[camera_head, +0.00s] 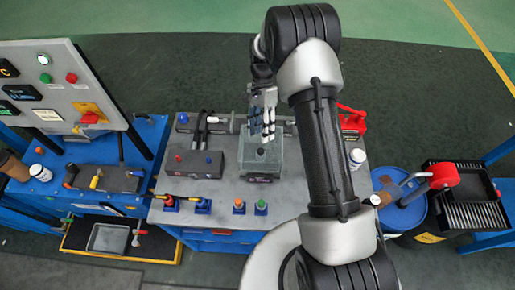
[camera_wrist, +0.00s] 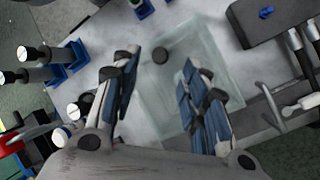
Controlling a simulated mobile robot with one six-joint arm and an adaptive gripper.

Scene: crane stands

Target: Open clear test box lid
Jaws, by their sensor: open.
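The clear test box (camera_head: 252,158) stands on the grey top of the middle workbench in the head view. It also shows in the wrist view as a pale see-through box (camera_wrist: 205,50) behind my fingers. Its lid appears to be down, though the clear material makes this hard to judge. My gripper (camera_head: 262,122) is above the box, pointing down.
A dark grey control unit (camera_head: 193,163) stands left of the box. A red item (camera_head: 352,120) and a white-capped bottle (camera_head: 356,157) are to the right. A blue drum (camera_head: 398,208) stands beside the bench.

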